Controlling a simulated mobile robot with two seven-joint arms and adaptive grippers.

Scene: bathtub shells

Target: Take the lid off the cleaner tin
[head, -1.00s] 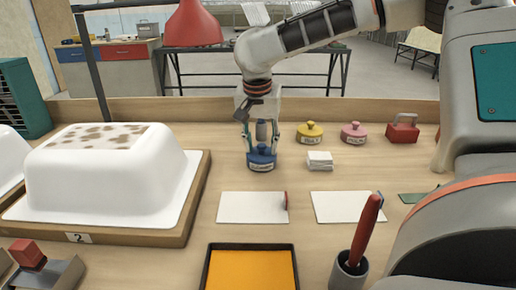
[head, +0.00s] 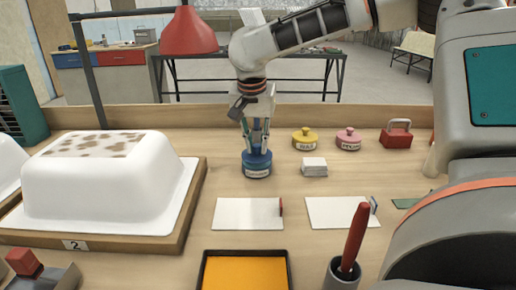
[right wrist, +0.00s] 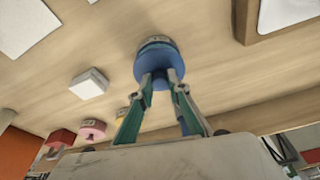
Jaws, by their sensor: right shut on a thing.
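The cleaner tin appears to be the blue tin (head: 257,171) with a pale label, too small to read, standing on the table in the middle of the head view. Its blue lid (head: 256,158) is on top. My right gripper (head: 256,148) comes down from above, a little tilted, and is shut on the top of the lid, which its fingers partly hide. In the right wrist view the fingertips (right wrist: 160,76) close together at the blue lid (right wrist: 165,66). I cannot tell whether there is a gap between lid and tin. My left gripper is not in view.
Yellow (head: 305,140) and pink (head: 348,140) tins and a red block with a handle (head: 396,134) stand to the right. A white stack (head: 314,167) is close by on the right. White cards (head: 248,214) lie in front. A white tub shell (head: 105,185) is at left.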

